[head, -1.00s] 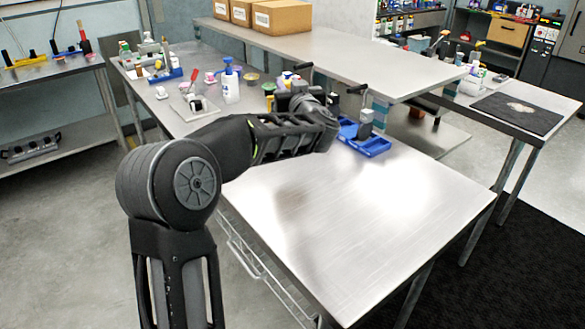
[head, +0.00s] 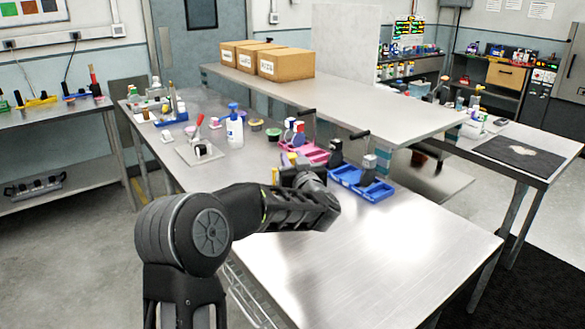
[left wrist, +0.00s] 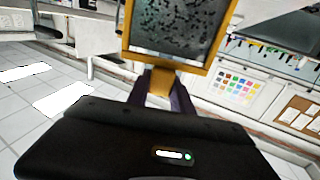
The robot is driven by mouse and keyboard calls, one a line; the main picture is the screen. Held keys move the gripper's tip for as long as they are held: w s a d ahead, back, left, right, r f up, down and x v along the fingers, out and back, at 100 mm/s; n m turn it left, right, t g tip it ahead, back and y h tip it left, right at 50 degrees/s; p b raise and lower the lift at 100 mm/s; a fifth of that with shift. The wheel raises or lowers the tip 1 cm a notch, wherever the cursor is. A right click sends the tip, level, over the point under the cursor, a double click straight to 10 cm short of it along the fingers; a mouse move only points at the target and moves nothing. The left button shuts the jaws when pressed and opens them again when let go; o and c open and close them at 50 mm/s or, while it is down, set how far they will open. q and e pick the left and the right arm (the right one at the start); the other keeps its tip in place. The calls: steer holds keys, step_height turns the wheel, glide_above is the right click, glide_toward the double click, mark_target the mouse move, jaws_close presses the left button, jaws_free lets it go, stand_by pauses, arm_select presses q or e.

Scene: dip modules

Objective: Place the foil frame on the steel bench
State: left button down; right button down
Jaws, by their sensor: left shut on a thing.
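My left gripper (left wrist: 165,92) is shut on the handle of the foil frame (left wrist: 129,30), a gold-yellow frame around a dark, speckled panel at the top of the left wrist view. The frame is held clear, with room walls and floor behind it. In the head view my left gripper (head: 298,178) is over the steel bench, partly hidden by my wrist. The held frame is hard to make out there. The steel bench (head: 345,265) has a bare, shiny near half. My right gripper is not in view.
A blue tray (head: 374,190) and a pink tray (head: 311,152) lie just beyond my wrist. A blue-topped bottle (head: 234,130) and small items crowd the far left. A raised shelf (head: 340,84) with cardboard boxes (head: 287,64) runs along the back.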

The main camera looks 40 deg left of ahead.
arm_select(q)
steer(key=shift+f, duration=1.35)
steer(key=c, duration=1.1)
jaws_free()
steer(key=shift+d, duration=0.1)
steer(key=b+v, duration=0.2)
steer(key=v, duration=1)
